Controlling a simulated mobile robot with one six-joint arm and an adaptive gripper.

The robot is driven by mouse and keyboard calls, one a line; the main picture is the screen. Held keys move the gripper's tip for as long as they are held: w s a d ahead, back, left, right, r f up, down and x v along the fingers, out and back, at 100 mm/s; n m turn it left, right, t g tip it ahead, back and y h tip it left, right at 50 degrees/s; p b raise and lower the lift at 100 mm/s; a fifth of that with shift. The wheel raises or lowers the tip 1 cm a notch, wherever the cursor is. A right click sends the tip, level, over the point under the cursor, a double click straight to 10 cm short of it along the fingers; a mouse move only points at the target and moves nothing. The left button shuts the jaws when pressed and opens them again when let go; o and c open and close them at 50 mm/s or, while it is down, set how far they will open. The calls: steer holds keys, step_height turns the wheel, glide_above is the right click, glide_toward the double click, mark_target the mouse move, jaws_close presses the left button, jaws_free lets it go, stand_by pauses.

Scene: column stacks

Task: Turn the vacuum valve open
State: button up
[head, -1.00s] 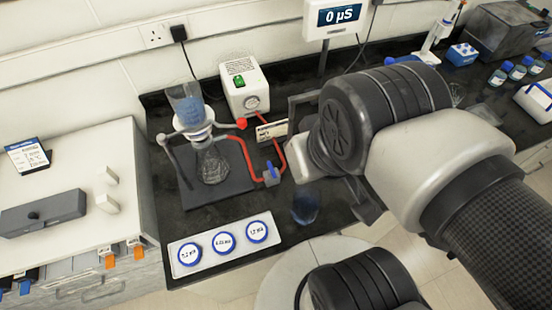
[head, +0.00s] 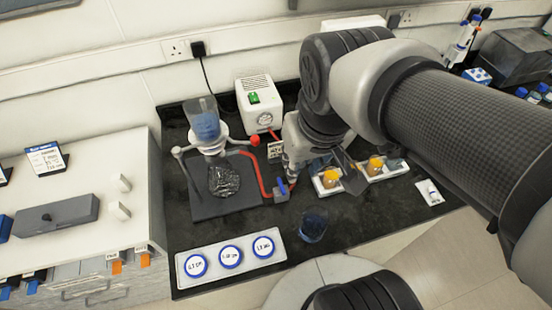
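The vacuum valve is a small grey block with a blue handle (head: 282,188), set in the red tubing (head: 251,170) on the black bench. I cannot tell which way its handle is turned. The tubing runs between the glass filter flask (head: 224,180) with its blue-filled funnel (head: 204,124) and the white vacuum pump (head: 262,106) with a green switch. My gripper (head: 316,166) is over the bench, just right of the valve and close to it. Its fingers look spread apart and hold nothing. My arm partly hides them, and contact with the handle cannot be made out.
A white tray with three blue-rimmed round dishes (head: 231,257) lies at the front. A small blue beaker (head: 313,228) stands near the front edge. A white side bench (head: 80,222) is at left.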

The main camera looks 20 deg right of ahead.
mark_target(281, 185)
steer(key=shift+o, duration=0.2)
steer(key=w+f+g+p, duration=0.2)
steer(key=w+f, duration=0.3)
steer(key=w, duration=0.5)
steer(key=shift+w+f+g, duration=0.2)
steer(key=shift+f+g, duration=0.1)
steer(key=shift+g, duration=0.3)
step_height(281, 185, down, 18)
steer(key=b, duration=0.5)
steer(key=shift+w, duration=0.15)
jaws_close()
